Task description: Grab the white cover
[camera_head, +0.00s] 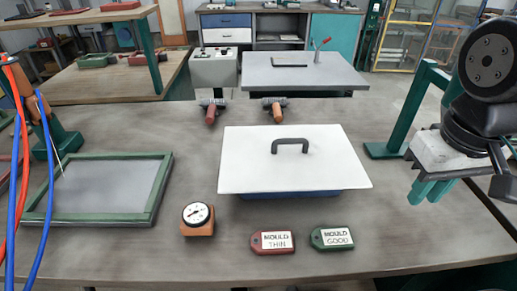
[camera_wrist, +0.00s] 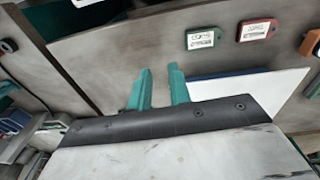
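The white cover (camera_head: 290,170) is a flat white lid with a dark grey arched handle (camera_head: 290,146) on top. It lies on a blue box (camera_head: 290,194) in the middle of the table in the head view. Part of the cover also shows at the right of the wrist view (camera_wrist: 250,88), where its handle is not visible. My gripper (camera_head: 428,190) is to the right of the cover and apart from it. Its two teal fingers stand apart with nothing between them in the wrist view (camera_wrist: 160,72).
A red tag (camera_head: 272,242) and a green tag (camera_head: 332,237) lie in front of the box, beside a dial gauge (camera_head: 197,217). A green-framed screen (camera_head: 105,188) is at left. A green stand (camera_head: 402,120) rises between the cover and my arm.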

